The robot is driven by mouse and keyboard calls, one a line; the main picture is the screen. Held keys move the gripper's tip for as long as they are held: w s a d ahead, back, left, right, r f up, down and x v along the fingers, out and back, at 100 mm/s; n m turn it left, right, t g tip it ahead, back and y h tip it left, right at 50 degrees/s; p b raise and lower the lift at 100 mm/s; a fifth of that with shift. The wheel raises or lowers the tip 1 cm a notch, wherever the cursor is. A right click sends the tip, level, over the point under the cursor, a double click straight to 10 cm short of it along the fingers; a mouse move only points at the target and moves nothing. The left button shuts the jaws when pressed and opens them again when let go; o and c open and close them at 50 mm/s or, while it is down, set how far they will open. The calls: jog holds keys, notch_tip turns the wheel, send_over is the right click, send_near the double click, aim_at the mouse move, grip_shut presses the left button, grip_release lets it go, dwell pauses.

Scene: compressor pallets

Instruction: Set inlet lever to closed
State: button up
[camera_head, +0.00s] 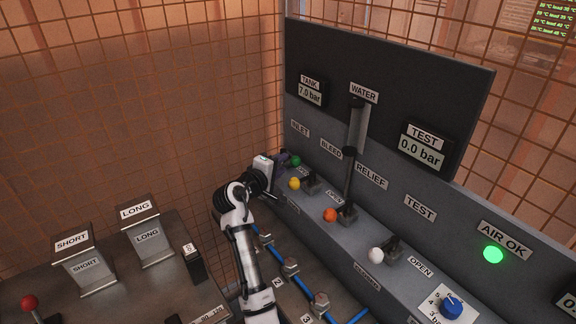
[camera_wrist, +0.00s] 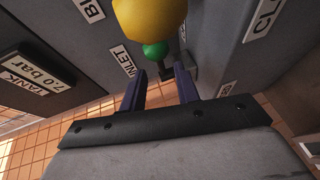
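The inlet lever has a green knob (camera_head: 296,160) and stands at the far end of the lever row, below the INLET label (camera_head: 299,128). In the wrist view the green knob (camera_wrist: 155,49) shows just past my fingertips, with the INLET label (camera_wrist: 123,62) beside it. My gripper (camera_head: 281,162) is right by this knob. In the wrist view my gripper (camera_wrist: 161,80) is open, its two dark fingers apart with nothing clearly held. The knob lines up with the gap; I cannot tell whether a finger touches it. The lever's lower part is mostly hidden.
The yellow knob (camera_head: 294,183) is the closest neighbour and looms large in the wrist view (camera_wrist: 149,16). An orange knob (camera_head: 330,215) and a white knob (camera_head: 376,256) follow along the grey panel (camera_head: 440,195). A wire mesh fence (camera_head: 150,90) stands behind.

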jog(key=shift+b+x, duration=0.6)
jog(key=shift+x, duration=1.65)
jog(key=shift+c, duration=0.2)
grip_shut()
